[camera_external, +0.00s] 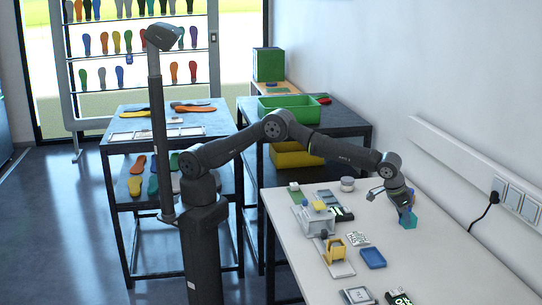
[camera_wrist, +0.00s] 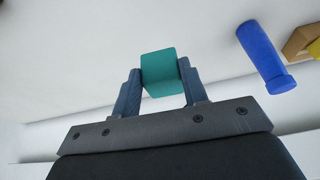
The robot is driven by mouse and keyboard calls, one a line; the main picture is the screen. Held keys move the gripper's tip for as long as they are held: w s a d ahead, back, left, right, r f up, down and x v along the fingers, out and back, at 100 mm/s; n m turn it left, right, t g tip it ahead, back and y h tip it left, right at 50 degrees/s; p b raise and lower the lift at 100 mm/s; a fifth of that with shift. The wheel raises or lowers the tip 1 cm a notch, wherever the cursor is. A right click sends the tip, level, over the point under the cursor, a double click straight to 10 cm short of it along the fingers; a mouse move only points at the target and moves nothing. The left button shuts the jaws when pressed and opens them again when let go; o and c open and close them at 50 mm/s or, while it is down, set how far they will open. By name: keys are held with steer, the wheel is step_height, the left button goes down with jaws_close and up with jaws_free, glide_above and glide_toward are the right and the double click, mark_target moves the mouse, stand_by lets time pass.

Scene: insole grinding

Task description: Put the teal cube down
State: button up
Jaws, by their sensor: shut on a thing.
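The teal cube (camera_external: 408,221) is at the right part of the white table in the external view, directly under my gripper (camera_external: 403,208). In the wrist view the teal cube (camera_wrist: 160,72) sits between the two fingers of my gripper (camera_wrist: 160,82), which are shut on its sides. The cube is low over the tabletop. I cannot tell whether its underside touches the table.
A blue cylinder (camera_wrist: 265,55) lies to the right of the cube in the wrist view, apart from it. The white table (camera_external: 440,260) also bears a blue tray (camera_external: 372,258), a yellow part (camera_external: 335,249) and a round tin (camera_external: 347,184). A wall with sockets (camera_external: 512,200) borders it.

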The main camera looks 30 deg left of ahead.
step_height(320, 180, up, 12)
steer(key=f, duration=0.1)
steer(key=w+a, duration=0.7)
steer(key=w, duration=0.4)
steer(key=w+a, duration=0.7)
steer(key=w, duration=0.4)
steer(key=w+a, duration=0.7)
steer(key=w, duration=0.3)
step_height(320, 180, down, 11)
steer(key=shift+n, duration=0.3)
steer(key=w+a+f, duration=0.1)
steer(key=w+f, duration=0.1)
steer(key=w, duration=0.1)
steer(key=w+a+f, duration=0.1)
steer(key=w+f, duration=0.1)
steer(key=w, duration=0.2)
steer(key=w+a+f, duration=0.1)
steer(key=w+f, duration=0.1)
steer(key=w, duration=0.2)
steer(key=shift+f, duration=0.2)
steer(key=shift+w+f, duration=0.3)
steer(key=shift+w, duration=0.05)
steer(key=shift+f, duration=1.85)
